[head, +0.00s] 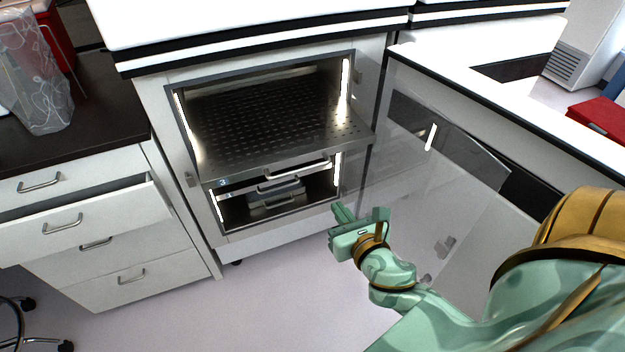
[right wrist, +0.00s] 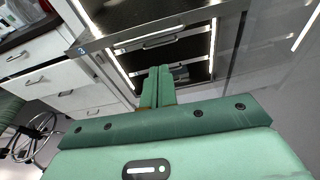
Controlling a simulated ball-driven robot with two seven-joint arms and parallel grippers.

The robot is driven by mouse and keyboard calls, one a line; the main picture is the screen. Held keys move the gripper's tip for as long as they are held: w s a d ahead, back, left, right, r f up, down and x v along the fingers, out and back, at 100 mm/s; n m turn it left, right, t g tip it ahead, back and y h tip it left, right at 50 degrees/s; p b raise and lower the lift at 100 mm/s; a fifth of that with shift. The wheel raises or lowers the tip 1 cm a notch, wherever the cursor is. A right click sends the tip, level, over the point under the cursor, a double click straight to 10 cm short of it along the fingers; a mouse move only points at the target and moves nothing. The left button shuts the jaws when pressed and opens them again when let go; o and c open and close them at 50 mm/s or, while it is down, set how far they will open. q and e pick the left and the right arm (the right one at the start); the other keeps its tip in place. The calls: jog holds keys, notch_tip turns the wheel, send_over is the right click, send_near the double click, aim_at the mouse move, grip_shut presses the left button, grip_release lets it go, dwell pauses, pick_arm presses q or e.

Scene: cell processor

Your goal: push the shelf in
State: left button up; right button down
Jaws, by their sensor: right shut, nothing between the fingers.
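The perforated metal shelf (head: 270,125) sits inside the lit cabinet (head: 172,130) in the head view. Its front edge sticks out past the cabinet's front, further at the right. In the right wrist view the lower shelf's handle (right wrist: 163,42) shows above the fingers. My right gripper (head: 340,216) is shut and empty, below and right of the shelves, in front of the cabinet's lower right corner. Its closed fingers also show in the right wrist view (right wrist: 158,88). My left gripper is out of view.
A transparent door (head: 415,190) stands open at the cabinet's right, close to my right arm. A drawer (head: 85,207) at the left is pulled out. A metal box (head: 277,195) sits in the cabinet's bottom. The floor in front is clear.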

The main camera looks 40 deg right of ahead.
aim_at(312, 168)
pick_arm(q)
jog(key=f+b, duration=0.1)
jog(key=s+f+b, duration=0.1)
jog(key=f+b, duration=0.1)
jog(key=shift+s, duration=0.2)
pick_arm(e)
jog(key=x, duration=0.9)
jog(key=r+x, duration=0.1)
jog(key=x, duration=0.3)
jog(key=shift+w+d, duration=0.2)
jog(key=shift+w, duration=0.15)
